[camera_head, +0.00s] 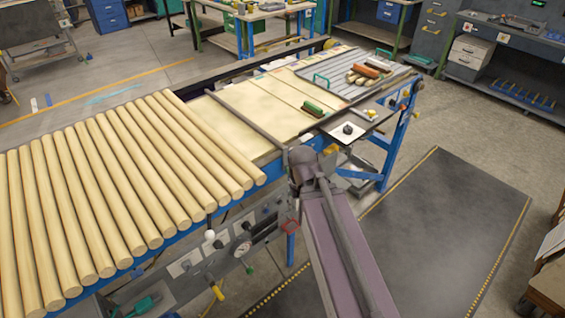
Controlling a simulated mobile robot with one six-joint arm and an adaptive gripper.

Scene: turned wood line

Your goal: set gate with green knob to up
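A control panel (185,266) is on the front side of the wood line, below the round bars. On it, a small green knob (249,269) sits at the end of a short lever that points down, below and right of a round gauge (243,249). A white knob (210,235) stands higher to the left, and a yellow handle (217,291) hangs lower left. A dark arm, which seems to be mine, rises from the bottom to the right of the panel. Its fingers cannot be made out, and the green knob appears clear of it.
Round wooden bars (120,190) cover the left of the line. Flat boards (250,105) lie beyond a dark crossbar. A grey ribbed tray (345,84) with rollers is at the far end. A dark floor mat (440,230) at right is clear. A red bracket (290,226) is near the arm.

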